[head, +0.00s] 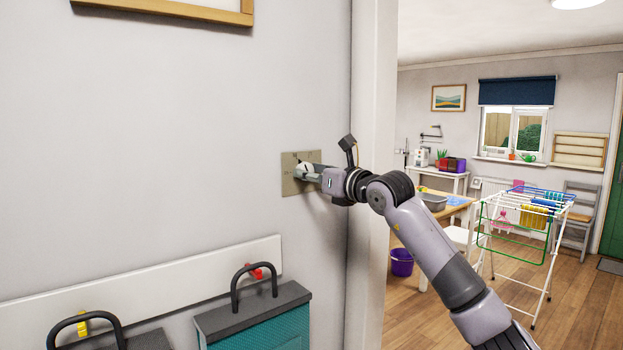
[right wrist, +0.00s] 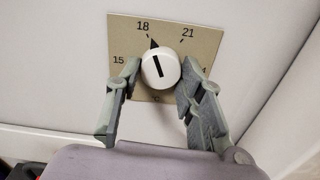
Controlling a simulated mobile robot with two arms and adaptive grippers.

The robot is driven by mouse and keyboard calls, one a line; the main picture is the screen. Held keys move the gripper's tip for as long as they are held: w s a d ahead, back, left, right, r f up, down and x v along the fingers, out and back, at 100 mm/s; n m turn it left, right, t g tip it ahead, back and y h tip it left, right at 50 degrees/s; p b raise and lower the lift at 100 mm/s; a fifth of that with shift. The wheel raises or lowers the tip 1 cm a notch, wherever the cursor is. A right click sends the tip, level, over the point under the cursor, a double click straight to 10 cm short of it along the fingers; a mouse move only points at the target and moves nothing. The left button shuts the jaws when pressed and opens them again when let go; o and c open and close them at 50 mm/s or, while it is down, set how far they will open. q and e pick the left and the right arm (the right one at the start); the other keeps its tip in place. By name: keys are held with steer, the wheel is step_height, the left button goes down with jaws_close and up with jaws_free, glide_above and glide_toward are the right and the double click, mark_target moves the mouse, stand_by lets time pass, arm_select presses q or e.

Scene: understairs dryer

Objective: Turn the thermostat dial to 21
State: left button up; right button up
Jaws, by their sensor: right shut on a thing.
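The thermostat is a square beige plate (head: 289,184) on the wall, also seen in the right wrist view (right wrist: 195,28). Its round white dial (right wrist: 160,66) has a black pointer aimed up and slightly left, close to the 18 mark. The printed 21 (right wrist: 187,33) is up and to the right of the dial. My right gripper (head: 305,171) is at the plate, its fingers on either side of the dial and shut on it, as the right wrist view (right wrist: 160,72) shows. My left gripper is not in view.
A door frame (head: 372,100) stands just right of the plate, beside my right arm. Below are a white rail (head: 150,280) and a teal box (head: 262,328) with a black handle. A drying rack (head: 520,225) and table stand in the room beyond.

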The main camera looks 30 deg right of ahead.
steer(key=shift+a+r+m+b, duration=0.1)
steer(key=shift+m+b, duration=2.1)
steer(key=shift+m, duration=3.1)
steer(key=o, duration=1.2)
steer(key=shift+c, duration=0.2)
steer(key=s+d, duration=0.1)
steer(key=s, duration=1.1)
